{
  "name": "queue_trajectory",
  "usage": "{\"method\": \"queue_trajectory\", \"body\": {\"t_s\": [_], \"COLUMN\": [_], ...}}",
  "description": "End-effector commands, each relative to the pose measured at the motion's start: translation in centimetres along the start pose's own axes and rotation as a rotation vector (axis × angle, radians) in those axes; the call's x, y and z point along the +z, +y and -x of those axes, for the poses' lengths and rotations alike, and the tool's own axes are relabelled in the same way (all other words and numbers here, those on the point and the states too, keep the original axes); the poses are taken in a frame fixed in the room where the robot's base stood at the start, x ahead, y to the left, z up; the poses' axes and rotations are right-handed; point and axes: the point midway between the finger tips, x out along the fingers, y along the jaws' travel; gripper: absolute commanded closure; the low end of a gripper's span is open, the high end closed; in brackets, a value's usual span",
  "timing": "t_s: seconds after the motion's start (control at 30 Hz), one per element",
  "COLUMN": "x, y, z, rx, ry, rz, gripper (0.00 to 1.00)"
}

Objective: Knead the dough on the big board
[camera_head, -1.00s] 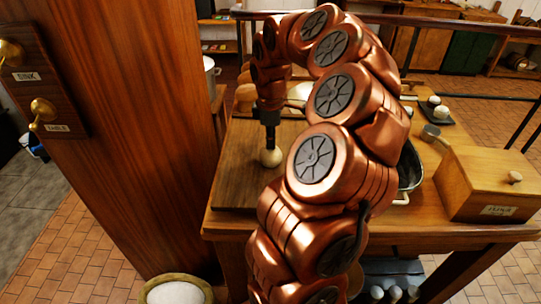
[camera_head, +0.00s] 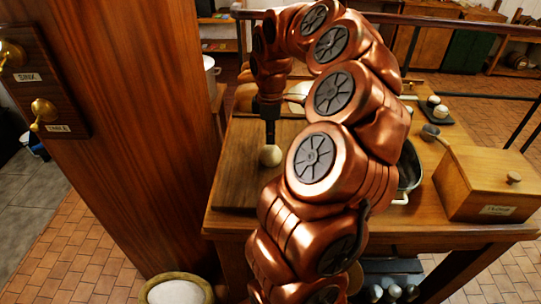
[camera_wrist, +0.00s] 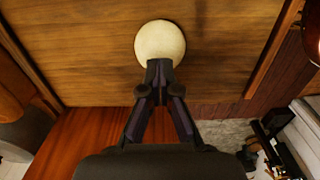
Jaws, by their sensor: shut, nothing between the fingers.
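The dough is a pale, smooth ball (camera_head: 270,156) on the big wooden board (camera_head: 238,165), at the left part of the table. My gripper (camera_head: 270,142) points down right at the dough's top. Its fingers are shut with nothing between them. In the wrist view, the shut fingertips (camera_wrist: 160,68) overlap the near edge of the dough (camera_wrist: 160,40). I cannot tell whether they touch it. The board (camera_wrist: 85,65) fills the upper part of that view. My arm hides the right part of the board in the head view.
A wooden box with a knob (camera_head: 487,185) stands at the table's right. A dark pan (camera_head: 408,172) is partly behind my arm. A dark tray with pale round items (camera_head: 436,113) lies further back. A tall wooden panel (camera_head: 130,130) rises left of the table.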

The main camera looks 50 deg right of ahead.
Motion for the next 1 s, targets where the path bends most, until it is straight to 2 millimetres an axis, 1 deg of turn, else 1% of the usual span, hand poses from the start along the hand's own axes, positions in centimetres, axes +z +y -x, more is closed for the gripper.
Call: {"method": "queue_trajectory", "body": {"t_s": [0.7,1.0], "x": [0.0,0.0], "y": [0.0,0.0], "z": [-1.8,-1.7], "rx": [0.001,0.001], "ry": [0.000,0.000], "rz": [-0.001,-0.001], "gripper": [1.00,1.00]}}
